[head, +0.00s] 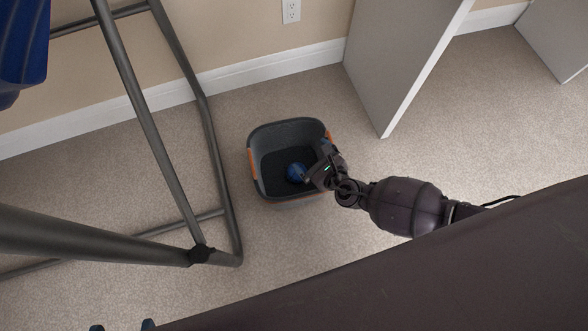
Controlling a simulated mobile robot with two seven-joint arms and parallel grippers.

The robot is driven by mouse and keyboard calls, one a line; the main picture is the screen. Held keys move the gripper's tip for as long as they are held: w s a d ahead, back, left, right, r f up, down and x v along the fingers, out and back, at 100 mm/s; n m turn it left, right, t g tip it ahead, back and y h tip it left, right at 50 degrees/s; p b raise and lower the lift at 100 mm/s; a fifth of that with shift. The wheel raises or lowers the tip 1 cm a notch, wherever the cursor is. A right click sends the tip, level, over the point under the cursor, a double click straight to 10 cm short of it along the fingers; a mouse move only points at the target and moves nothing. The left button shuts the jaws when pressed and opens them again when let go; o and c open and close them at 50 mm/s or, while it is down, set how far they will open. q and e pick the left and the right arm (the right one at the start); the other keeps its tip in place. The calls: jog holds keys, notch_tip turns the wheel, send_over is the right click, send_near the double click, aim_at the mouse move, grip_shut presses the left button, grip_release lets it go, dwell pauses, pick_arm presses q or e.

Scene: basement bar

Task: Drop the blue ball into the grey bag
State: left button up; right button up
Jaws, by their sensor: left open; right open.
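The grey bag (262,138), an open bin shape with orange side handles and a dark inside, stands on the carpet near the wall. The blue ball (296,172) shows inside the bag's opening, towards its right front part. I cannot tell for sure whether it rests on the bottom. My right gripper (314,166) is open at the bag's right rim, just right of the ball, and its arm comes in from the right. Two dark blue tips, apart at the bottom left edge, appear to be my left gripper (122,326), open and empty, far from the bag.
A dark metal tube frame (213,165) stands left of the bag, with a blue object (22,45) above it at the top left. A grey panel (400,55) stands behind to the right. Carpet (480,120) is free to the right.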

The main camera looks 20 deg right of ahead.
pick_arm(q)
jog(key=shift+d+g+p, duration=0.1)
jog(key=shift+g+p, duration=0.2)
jog(key=shift+p, duration=0.15)
pick_arm(e)
jog(key=shift+v, duration=2.1)
